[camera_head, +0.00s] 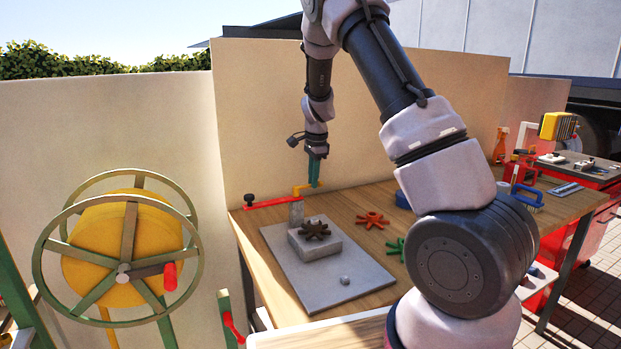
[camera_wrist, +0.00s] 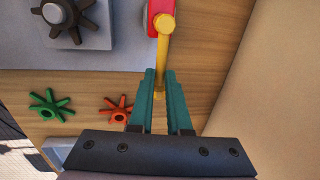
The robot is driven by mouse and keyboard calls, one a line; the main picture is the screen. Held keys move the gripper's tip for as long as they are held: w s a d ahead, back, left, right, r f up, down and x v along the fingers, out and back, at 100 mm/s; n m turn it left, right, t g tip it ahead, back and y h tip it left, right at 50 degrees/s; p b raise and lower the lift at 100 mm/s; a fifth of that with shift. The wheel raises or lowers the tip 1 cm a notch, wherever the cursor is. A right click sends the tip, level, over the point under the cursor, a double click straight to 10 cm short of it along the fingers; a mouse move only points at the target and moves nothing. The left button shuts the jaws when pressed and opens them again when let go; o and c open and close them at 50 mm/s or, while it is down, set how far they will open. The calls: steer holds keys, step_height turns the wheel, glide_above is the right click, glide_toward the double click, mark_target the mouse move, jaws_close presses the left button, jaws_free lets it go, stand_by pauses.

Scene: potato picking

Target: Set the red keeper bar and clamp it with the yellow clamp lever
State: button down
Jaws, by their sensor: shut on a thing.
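My gripper (camera_head: 315,172) is above the far side of the wooden table. In the wrist view my gripper (camera_wrist: 158,88) has its two green fingers closed around the free end of the yellow clamp lever (camera_wrist: 164,46). The yellow clamp lever (camera_head: 303,189) shows below the fingers in the head view. The red keeper bar (camera_head: 270,203) lies level, its right end at a grey post (camera_head: 296,211) beside the lever. In the wrist view only the end of the red keeper bar (camera_wrist: 152,22) shows, next to the lever's pivot; the rest is out of frame.
A grey plate (camera_head: 290,272) carries a block (camera_head: 327,245) with a dark star-shaped wheel (camera_head: 314,230). A red star wheel (camera_head: 373,219) and a green one (camera_head: 394,246) lie on the table (camera_head: 345,203). A beige wall (camera_head: 255,120) stands close behind my gripper.

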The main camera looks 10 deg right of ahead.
steer(key=shift+s+m+h, duration=0.15)
steer(key=shift+s+m, duration=0.4)
steer(key=shift+m, duration=0.45)
steer(key=shift+s+m+h, duration=0.15)
steer(key=shift+s+m, duration=0.35)
steer(key=shift+m, duration=0.5)
steer(key=c, duration=0.9)
jaws_free()
steer(key=shift+a, duration=0.1)
steer(key=shift+o, duration=0.2)
steer(key=shift+r, duration=0.1)
step_height(320, 180, up, 11)
steer(key=s, duration=0.1)
steer(key=shift+s+f, duration=0.2)
steer(key=shift+s, duration=0.1)
